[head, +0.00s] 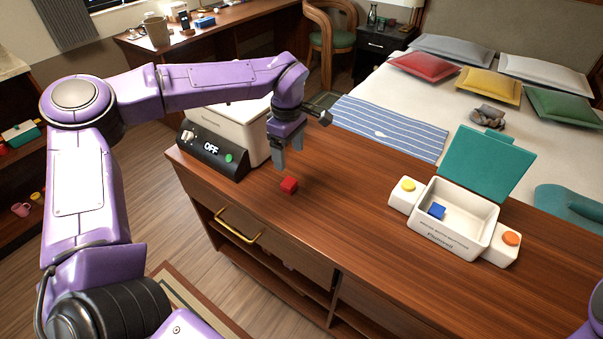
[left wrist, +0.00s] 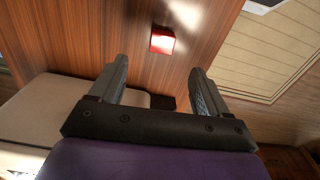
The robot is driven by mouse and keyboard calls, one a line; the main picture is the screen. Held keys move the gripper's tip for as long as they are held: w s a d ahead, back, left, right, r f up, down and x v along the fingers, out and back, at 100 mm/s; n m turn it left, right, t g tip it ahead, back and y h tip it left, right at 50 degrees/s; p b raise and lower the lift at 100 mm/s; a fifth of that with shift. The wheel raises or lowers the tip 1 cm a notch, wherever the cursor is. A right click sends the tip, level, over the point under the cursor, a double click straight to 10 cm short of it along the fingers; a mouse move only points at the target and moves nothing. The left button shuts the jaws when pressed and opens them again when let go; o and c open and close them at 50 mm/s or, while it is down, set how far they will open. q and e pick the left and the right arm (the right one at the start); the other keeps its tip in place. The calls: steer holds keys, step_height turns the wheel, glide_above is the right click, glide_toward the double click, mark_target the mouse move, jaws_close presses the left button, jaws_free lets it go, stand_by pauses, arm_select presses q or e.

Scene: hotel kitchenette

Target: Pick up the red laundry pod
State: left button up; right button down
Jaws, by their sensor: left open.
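The red laundry pod (head: 289,185) is a small red cube lying on the wooden counter, just in front of the white box machine. It also shows in the left wrist view (left wrist: 162,41), beyond the fingertips and between their lines. My left gripper (head: 289,165) is above the counter, a little above and behind the pod, with its fingers pointing down. It is open and empty, and its fingers (left wrist: 160,72) stand apart in the left wrist view. The pod is not touched by the fingers. My right gripper is not in view; only a bit of purple arm shows at the lower right.
The white machine (head: 228,128) with an "OFF" display stands close to the left gripper. A striped cloth (head: 388,128) lies behind. The counter between is clear.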

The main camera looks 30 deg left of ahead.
mark_target(290, 183)
arm_select(q)
steer(key=f, duration=0.7)
steer(key=f+p, duration=0.1)
steer(key=f, duration=0.2)
steer(key=shift+s+f, duration=0.15)
steer(key=shift+s, duration=0.1)
steer(key=shift+d, duration=0.1)
steer(key=c, duration=1.1)
